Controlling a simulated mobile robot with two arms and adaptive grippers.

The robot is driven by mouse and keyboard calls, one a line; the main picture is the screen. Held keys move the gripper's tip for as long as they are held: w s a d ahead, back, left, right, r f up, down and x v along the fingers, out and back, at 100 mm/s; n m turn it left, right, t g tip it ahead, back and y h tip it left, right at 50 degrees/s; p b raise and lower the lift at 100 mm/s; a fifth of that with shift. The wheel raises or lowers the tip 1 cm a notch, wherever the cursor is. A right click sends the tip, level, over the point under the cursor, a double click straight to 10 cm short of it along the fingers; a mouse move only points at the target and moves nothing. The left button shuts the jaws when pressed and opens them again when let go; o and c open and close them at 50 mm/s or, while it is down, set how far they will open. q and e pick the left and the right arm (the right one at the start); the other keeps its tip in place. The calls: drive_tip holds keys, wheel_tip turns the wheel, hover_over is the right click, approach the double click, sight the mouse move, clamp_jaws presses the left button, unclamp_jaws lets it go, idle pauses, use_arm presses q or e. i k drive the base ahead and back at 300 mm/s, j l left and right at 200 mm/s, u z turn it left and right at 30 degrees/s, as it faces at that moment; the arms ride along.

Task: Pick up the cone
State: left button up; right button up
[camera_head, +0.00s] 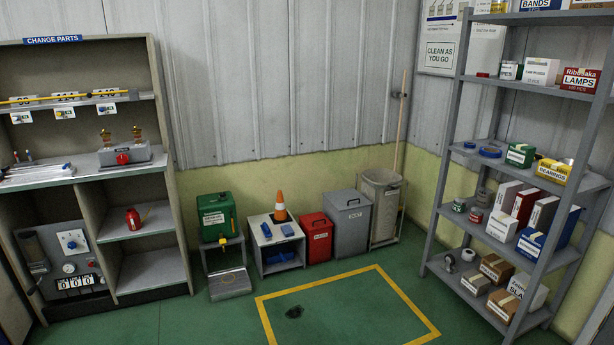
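An orange cone (279,207) with a white band stands upright on top of a small grey open-fronted stand (258,250) by the back wall. It is near the stand's back right corner. Blue items (286,229) lie beside and in front of it on the same top. Neither of my grippers shows in the head view, and nothing touches the cone except the surface under it.
A green container (216,217) stands left of the cone, with red (316,238) and grey (349,223) lidded bins to its right. Shelving (429,218) fills the right side and a parts cabinet (153,191) the left. The yellow-outlined floor area (340,308) is open, with a dark spot.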

sight(281, 216)
drive_tip(key=i, duration=2.45)
drive_tip(key=i+l+u, duration=0.1)
drive_tip(key=i+u, duration=0.25)
drive_tip(key=i+l+u, duration=0.2)
drive_tip(key=i+u, duration=0.15)
drive_tip(key=i, duration=0.2)
drive_tip(key=i+l+u, duration=0.3)
drive_tip(key=i+l, duration=0.05)
drive_tip(key=i, duration=0.1)
